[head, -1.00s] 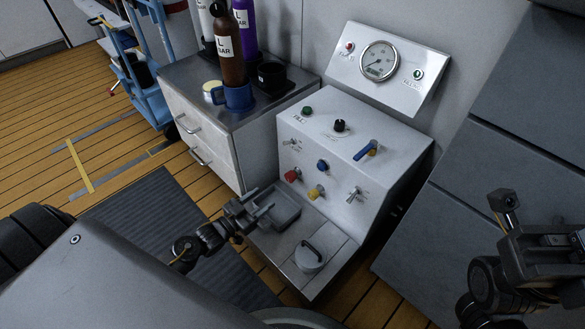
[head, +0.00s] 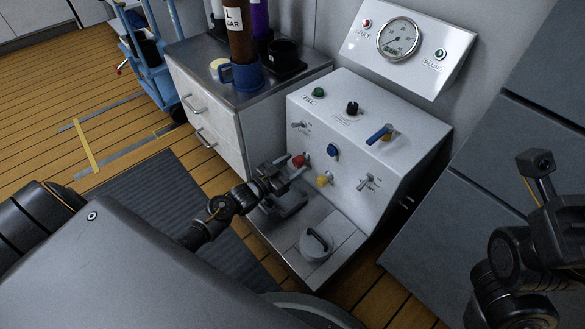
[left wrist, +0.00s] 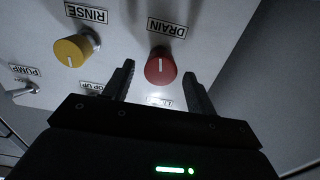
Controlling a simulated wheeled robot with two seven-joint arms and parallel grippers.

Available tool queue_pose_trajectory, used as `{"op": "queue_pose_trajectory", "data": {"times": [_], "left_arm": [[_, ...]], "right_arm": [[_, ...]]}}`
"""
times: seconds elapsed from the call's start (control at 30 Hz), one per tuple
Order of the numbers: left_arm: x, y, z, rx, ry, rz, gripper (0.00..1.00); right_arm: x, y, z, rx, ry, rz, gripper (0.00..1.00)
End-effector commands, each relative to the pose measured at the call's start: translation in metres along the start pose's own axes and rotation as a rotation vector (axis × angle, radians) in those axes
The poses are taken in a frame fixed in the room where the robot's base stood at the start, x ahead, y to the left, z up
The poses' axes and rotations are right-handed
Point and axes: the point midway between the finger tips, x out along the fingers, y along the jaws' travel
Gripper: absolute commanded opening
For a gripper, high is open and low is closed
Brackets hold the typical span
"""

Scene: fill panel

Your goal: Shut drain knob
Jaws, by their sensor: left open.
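The drain knob is a round red knob (head: 298,160) low on the left of the white panel's front face. In the left wrist view the red knob (left wrist: 160,66) sits beside a DRAIN label (left wrist: 167,28), and its white mark points along the knob's length in the picture. My left gripper (head: 288,166) is open, its fingers pointing at the panel. In the left wrist view the red knob shows between the spread fingertips (left wrist: 160,82), a little beyond them; contact cannot be told.
A yellow RINSE knob (head: 324,181) is close to the red one. A blue knob (head: 333,149), toggle switches (head: 368,182) and a blue lever (head: 379,134) are nearby. A cabinet (head: 215,120) with bottles stands left.

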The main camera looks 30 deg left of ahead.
Motion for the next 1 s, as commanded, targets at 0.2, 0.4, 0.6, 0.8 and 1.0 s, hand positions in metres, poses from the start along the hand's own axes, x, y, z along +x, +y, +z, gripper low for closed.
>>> {"op": "queue_pose_trajectory", "data": {"times": [0.2,0.4,0.6,0.8,1.0], "left_arm": [[0.0051,0.0000,0.0000,0.000,-0.001,0.000,0.57],[0.0049,-0.0001,-0.0003,0.000,0.000,0.000,0.50],[0.0048,-0.0003,-0.0003,0.000,0.000,-0.001,0.24],[0.0047,-0.0003,-0.0004,0.003,0.000,-0.001,0.12],[0.0046,-0.0007,-0.0012,0.046,-0.001,-0.002,0.12]], "right_arm": [[0.0015,-0.0002,0.0001,0.000,0.005,0.000,0.00],[0.0017,-0.0001,0.0001,0.000,0.005,0.000,0.00],[0.0017,-0.0001,0.0001,0.000,0.005,0.000,0.00],[0.0020,-0.0001,0.0000,0.000,0.005,0.000,0.00],[0.0045,0.0002,-0.0005,0.000,0.010,0.000,0.00]]}}
